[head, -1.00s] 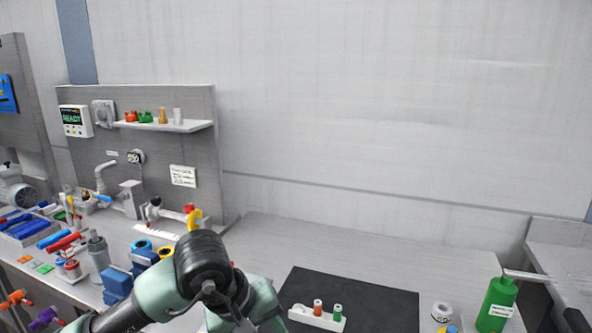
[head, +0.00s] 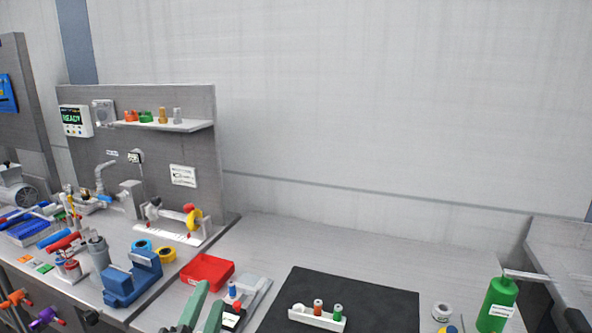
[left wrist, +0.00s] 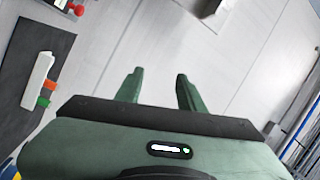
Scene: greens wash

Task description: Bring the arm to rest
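My left gripper (head: 205,312) shows its two green fingertips at the bottom edge of the head view, in front of the red tray (head: 207,271). In the left wrist view my left gripper (left wrist: 159,88) has its fingers spread apart, with nothing between them. Bare grey surface shows beyond the fingers there. Most of the left arm is outside the head view. My right gripper is not in view.
A blue vise (head: 132,282) stands on the left bench. A green bottle (head: 497,300) stands at the right. The back middle of the bench is clear.

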